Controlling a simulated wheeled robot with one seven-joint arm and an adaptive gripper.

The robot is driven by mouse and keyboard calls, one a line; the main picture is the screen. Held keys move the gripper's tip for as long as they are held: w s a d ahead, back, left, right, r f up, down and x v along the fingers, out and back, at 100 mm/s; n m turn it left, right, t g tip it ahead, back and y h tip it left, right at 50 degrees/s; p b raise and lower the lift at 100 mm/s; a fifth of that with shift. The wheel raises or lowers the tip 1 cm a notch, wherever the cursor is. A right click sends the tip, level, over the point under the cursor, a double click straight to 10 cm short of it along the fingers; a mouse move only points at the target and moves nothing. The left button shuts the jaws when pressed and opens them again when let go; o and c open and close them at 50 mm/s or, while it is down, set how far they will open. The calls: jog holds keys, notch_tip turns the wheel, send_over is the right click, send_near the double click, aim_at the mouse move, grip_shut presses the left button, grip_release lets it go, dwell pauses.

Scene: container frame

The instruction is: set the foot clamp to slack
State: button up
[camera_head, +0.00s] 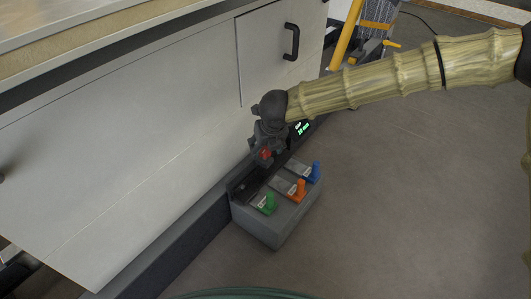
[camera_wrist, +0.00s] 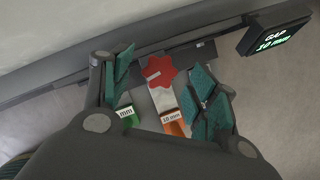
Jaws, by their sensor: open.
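The foot clamp is a grey box (camera_head: 262,229) on the floor against the dark plinth of a white cabinet. Green (camera_head: 268,204), orange (camera_head: 299,189) and blue (camera_head: 315,172) upright tabs stand on its top, on labelled strips. A red star-shaped knob (camera_wrist: 160,71) sits behind them; a bit of it shows in the head view (camera_head: 266,154). My gripper (camera_wrist: 163,88) is open above the clamp, its fingers on either side of the knob in the picture. I cannot tell whether they touch it. The orange tab's (camera_wrist: 172,117) label reads 10 mm; the green tab's (camera_wrist: 125,112) label is partly hidden.
A small black display (camera_wrist: 276,35) reads GAP 10 mm in green and stands right of the knob. The white cabinet (camera_head: 130,140) with black handles rises close behind the clamp. Open floor (camera_head: 400,200) lies to the right. Yellow equipment (camera_head: 346,35) stands at the back.

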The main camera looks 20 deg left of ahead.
jog(key=shift+w+a+f, duration=0.15)
jog(key=shift+w+f, duration=0.05)
jog(key=shift+f, duration=0.35)
jog(key=c, duration=1)
